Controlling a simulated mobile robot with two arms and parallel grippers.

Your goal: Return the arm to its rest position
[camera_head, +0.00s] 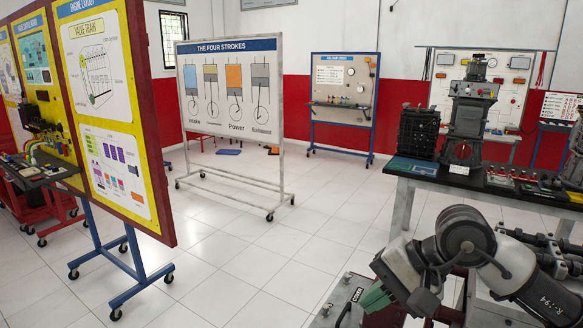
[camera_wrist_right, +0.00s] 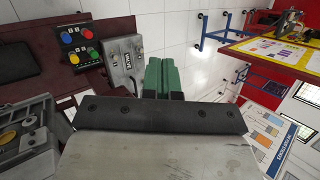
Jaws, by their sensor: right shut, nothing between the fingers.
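My right arm (camera_head: 467,235) reaches in from the lower right of the head view, bent, with its wrist low in the picture. My right gripper (camera_head: 374,298) has green fingers and points down to the left. In the right wrist view the two green fingers (camera_wrist_right: 162,77) lie against each other, shut, with nothing between them. In that view they show just right of a grey switch box (camera_wrist_right: 125,62) with a lever; I cannot tell whether they touch it. My left gripper is not in view.
A dark-topped workbench (camera_head: 482,183) with an engine model (camera_head: 470,110) stands behind my right arm. A yellow display board (camera_head: 110,110) on wheels is at the left. A Four Strokes board (camera_head: 230,90) stands farther back. Tiled floor (camera_head: 250,265) between them is clear.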

